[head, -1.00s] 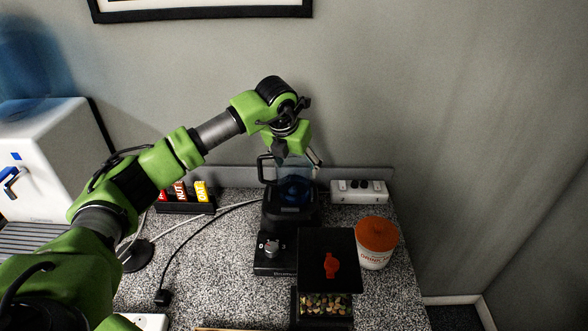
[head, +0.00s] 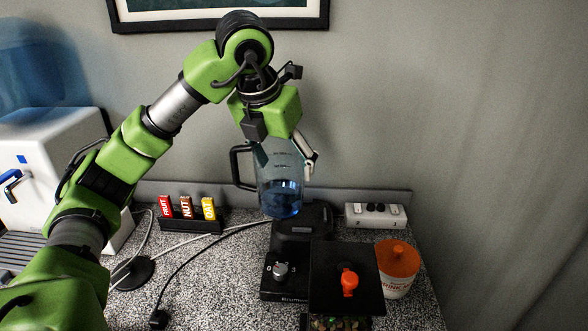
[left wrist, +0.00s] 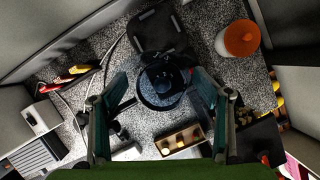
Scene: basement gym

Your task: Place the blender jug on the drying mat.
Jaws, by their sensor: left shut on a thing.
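The blender jug (head: 281,185) is clear blue-tinted plastic with a black handle on its left side. My left gripper (head: 286,147) is shut on its upper part and holds it upright, raised above the black blender base (head: 303,222). In the left wrist view the jug (left wrist: 161,84) shows from above between the two fingers. The base has a dial on its front. I cannot make out the drying mat in either view. My right gripper is not in view.
A snack bar rack (head: 190,222), cables and a white water dispenser (head: 45,165) are on the left. A white power strip (head: 375,215) lies at the back wall.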

